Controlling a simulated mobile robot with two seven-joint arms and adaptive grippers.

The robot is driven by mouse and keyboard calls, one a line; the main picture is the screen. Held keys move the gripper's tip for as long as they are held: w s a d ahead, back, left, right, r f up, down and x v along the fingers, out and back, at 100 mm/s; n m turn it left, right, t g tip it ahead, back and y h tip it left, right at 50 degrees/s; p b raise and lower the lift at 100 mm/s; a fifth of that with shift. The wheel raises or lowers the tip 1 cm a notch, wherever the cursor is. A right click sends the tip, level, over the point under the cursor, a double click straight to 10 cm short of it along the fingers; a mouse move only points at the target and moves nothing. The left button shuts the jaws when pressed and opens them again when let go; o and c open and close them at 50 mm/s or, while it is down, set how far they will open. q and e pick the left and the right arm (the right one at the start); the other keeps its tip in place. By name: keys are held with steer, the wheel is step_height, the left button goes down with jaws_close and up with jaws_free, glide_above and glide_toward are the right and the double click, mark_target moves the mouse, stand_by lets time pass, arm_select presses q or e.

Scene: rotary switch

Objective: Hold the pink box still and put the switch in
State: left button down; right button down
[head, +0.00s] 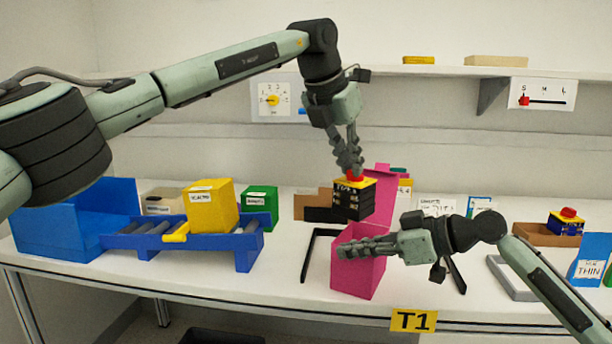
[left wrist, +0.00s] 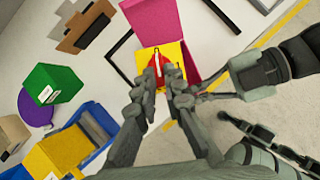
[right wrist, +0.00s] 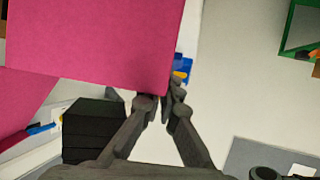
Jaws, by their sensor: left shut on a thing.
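The switch (head: 354,197) is a black block with white lettering, a yellow top and a red knob. My left gripper (head: 351,172) is shut on its red knob and holds it upright above the pink box (head: 357,276). The left wrist view shows the yellow top and red knob (left wrist: 165,66) between the fingers. The pink box stands on the table with its lid raised behind. My right gripper (head: 345,249) lies across the box's front, its fingers close together. In the right wrist view the pink wall (right wrist: 95,45) partly covers the fingertips, so contact is unclear.
A blue roller stand (head: 185,240) with a yellow box (head: 210,205) and a green box (head: 259,203) are at left. A black frame (head: 312,255) lies beside the pink box. A shelf runs above.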

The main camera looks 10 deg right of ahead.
mark_target(363, 218)
arm_select(q)
steer(key=d+n, duration=0.1)
steer(key=d+r+n+t+y, duration=0.1)
steer(key=d, duration=0.1)
steer(key=shift+s+n, duration=0.2)
steer(key=shift+n, duration=0.1)
steer(key=shift+f, duration=6.45)
steer(key=c, duration=1.5)
jaws_free()
steer(key=shift+c, duration=0.2)
